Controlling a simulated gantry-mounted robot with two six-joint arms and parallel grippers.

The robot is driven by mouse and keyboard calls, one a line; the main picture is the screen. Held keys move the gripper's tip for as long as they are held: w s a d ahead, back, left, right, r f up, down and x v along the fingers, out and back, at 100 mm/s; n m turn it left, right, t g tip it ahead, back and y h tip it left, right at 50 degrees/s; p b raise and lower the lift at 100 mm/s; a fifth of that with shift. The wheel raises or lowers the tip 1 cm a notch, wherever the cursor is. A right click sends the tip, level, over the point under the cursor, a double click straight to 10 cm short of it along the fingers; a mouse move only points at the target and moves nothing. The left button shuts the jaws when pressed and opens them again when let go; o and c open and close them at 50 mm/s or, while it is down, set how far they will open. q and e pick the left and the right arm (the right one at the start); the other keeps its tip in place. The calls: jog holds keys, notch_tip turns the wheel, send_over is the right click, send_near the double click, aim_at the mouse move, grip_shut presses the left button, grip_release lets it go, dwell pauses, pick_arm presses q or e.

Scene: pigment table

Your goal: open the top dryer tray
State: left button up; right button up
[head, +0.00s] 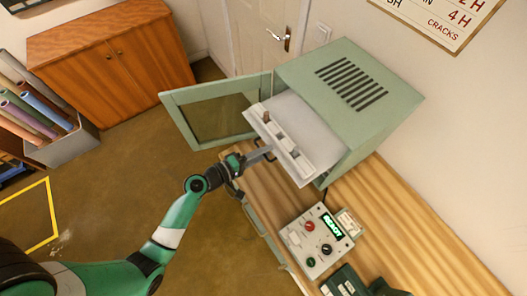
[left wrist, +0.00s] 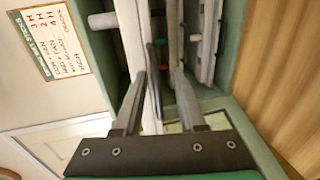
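The green dryer (head: 355,90) stands on the wooden bench with its windowed door (head: 222,110) swung open to the left. A pale tray (head: 305,125) sticks out of its open front. The tray's front panel (head: 287,148) carries small fittings. My left gripper (head: 268,153) is at the lower left side of this front panel. In the left wrist view the two fingers of my left gripper (left wrist: 160,80) stand apart, with a pale panel edge and a thin dark bar (left wrist: 154,85) between them. I cannot tell whether either finger touches. My right gripper is not seen.
A control box (head: 320,240) with a lit green display stands on the bench (head: 415,225), in front of the dryer. A wooden cabinet (head: 110,65) and a bin of rolls (head: 65,148) are at the left. The floor between is clear.

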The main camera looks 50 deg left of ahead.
pick_arm(q)
jog(key=shift+s+r, duration=0.1)
jog(key=shift+r, duration=0.1)
jog(key=p+v, duration=0.4)
jog(key=v, duration=0.7)
jog(key=shift+s, duration=0.2)
